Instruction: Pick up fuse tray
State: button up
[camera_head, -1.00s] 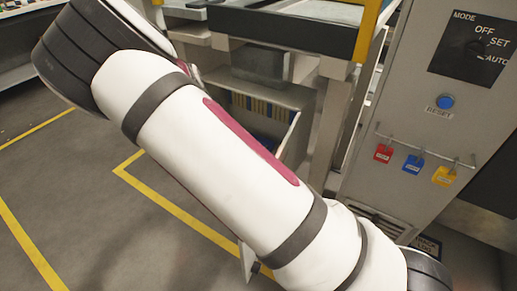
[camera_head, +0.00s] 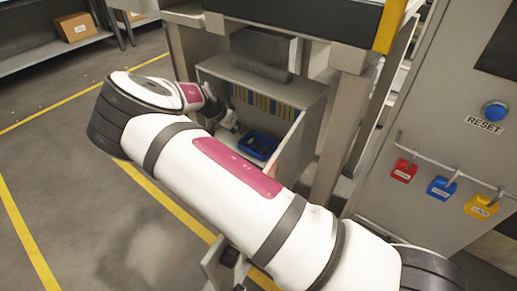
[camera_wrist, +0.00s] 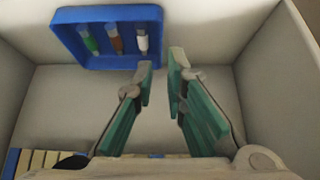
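The fuse tray is a blue tray (camera_wrist: 72,42) at the top of the wrist view, with a green, a brown and a white fuse in it. In the head view the blue tray (camera_head: 262,142) sits inside a grey cabinet. My gripper (camera_wrist: 162,62) is open with a narrow gap between its fingers. Its fingertips are at the tray's right end, one over the lower right corner and one just right of the rim. I cannot tell whether they touch it. In the head view the gripper end is small and partly hidden by my arm.
The grey cabinet (camera_head: 310,92) has walls close around the tray. A row of yellowish and blue items (camera_head: 262,102) stands at its back. A panel with a blue reset button (camera_head: 495,110) and red, blue and yellow padlocks is on the right. The floor on the left is clear.

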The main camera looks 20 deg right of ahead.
aim_at(244, 137)
jog(key=b+x, duration=0.3)
jog(key=x, duration=0.4)
jog(key=shift+w+f, duration=0.15)
jog(key=shift+f, duration=0.15)
grip_shut()
jog(key=shift+r, duration=0.15)
